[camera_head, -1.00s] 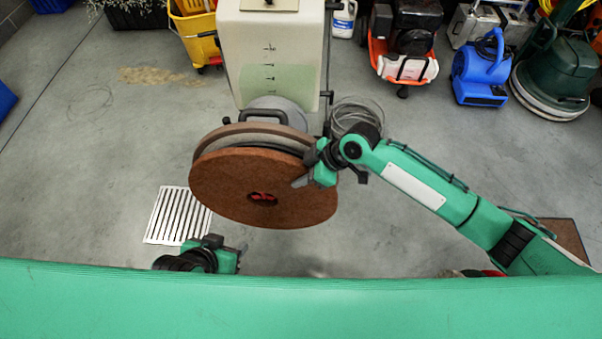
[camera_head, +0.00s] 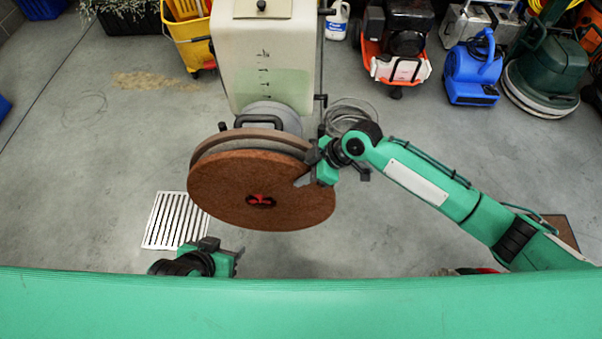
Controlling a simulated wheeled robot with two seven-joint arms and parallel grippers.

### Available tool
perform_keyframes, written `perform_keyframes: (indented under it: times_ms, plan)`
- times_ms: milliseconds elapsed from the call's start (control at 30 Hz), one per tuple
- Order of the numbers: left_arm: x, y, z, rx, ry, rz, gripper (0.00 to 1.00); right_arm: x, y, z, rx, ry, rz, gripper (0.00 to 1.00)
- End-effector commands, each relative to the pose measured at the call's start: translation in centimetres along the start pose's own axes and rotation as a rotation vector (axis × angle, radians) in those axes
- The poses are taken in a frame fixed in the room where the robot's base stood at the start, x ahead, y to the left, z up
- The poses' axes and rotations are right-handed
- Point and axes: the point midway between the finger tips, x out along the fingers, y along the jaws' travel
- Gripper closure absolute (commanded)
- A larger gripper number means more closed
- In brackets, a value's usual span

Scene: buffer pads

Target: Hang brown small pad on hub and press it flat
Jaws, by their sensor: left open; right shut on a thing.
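The brown pad (camera_head: 250,205) is a round disc with a dark central hole, in the middle of the head view. It faces me, tilted, in front of the machine's round head (camera_head: 215,145). A red hub part (camera_head: 261,200) shows in its hole. My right gripper (camera_head: 308,178) is shut on the pad's upper right edge. I cannot tell whether the pad touches the surface behind it. My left gripper (camera_head: 238,258) is open and empty, low and left of the pad, apart from it.
The machine's pale tank (camera_head: 265,60) stands behind the pad. A floor drain grate (camera_head: 172,222) lies at the left. A yellow bucket (camera_head: 188,40), a blue blower (camera_head: 472,72) and a green floor machine (camera_head: 543,75) stand at the back.

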Motion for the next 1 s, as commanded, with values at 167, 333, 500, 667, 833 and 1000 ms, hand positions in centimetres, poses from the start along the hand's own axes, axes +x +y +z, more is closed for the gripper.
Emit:
perform_keyframes:
  times_ms: [167, 333, 500, 667, 833, 1000]
  plan:
    - [-0.3, 0.0, -0.3, 0.000, 0.000, 0.000, 0.52, -0.9, 0.5, -0.2, -0.002, 0.003, 0.009, 0.89]
    - [-0.6, 0.1, -0.4, 0.000, 0.000, 0.000, 0.52, -1.4, 0.6, -0.2, -0.002, 0.003, 0.010, 0.89]
    - [-0.8, 0.1, -0.6, 0.000, 0.000, 0.000, 0.52, -1.8, 0.7, -0.2, -0.002, 0.002, 0.010, 0.89]
    - [-1.0, 0.1, -0.7, 0.000, 0.000, 0.000, 0.52, -2.2, 0.8, -0.1, -0.001, 0.002, 0.010, 0.89]
    - [-1.2, 0.1, -0.9, 0.000, 0.000, 0.000, 0.52, -2.6, 0.9, -0.1, -0.001, 0.002, 0.010, 0.89]
    - [-1.4, 0.1, -1.0, 0.000, 0.000, 0.000, 0.52, -3.0, 1.0, -0.2, -0.001, 0.002, 0.010, 0.89]
